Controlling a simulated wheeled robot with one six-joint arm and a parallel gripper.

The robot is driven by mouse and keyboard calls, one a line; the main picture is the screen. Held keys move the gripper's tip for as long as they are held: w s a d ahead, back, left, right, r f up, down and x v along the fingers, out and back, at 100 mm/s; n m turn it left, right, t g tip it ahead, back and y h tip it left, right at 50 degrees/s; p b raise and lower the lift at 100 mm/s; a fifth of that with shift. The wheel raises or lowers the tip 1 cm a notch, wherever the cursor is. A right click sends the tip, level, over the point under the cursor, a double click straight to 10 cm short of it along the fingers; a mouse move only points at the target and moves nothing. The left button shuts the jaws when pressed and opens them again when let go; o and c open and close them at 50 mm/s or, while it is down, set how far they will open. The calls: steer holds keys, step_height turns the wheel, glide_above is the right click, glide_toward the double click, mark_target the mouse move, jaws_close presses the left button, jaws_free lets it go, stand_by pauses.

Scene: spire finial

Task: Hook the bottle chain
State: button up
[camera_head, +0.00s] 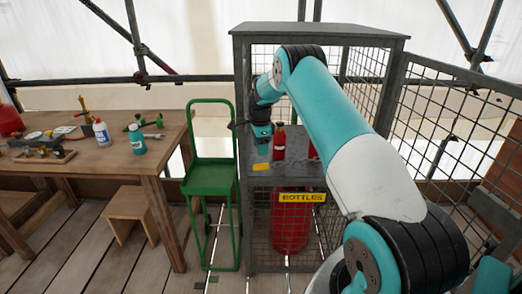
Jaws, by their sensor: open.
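A grey mesh cage (319,30) with a yellow BOTTLES sign (303,198) stands right of centre. A small red bottle (279,142) stands on its middle shelf, and a second red bottle (313,150) is partly hidden by my arm. A large red cylinder (290,228) stands upright in the lower part behind mesh. My gripper (262,153) points down at the cage's front left, just left of the small red bottle in the picture. It is open, and I see nothing held. I cannot make out a chain or a hook; my arm covers much of the cage's right side.
A green hand trolley (209,178) stands left of the cage. A wooden bench (100,158) with bottles and tools is at the left, with a stool (130,207) before it. A mesh fence (450,120) closes the right. Plank floor is clear at front left.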

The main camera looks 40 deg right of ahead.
steer(key=shift+d+r, duration=0.15)
steer(key=shift+r, duration=0.1)
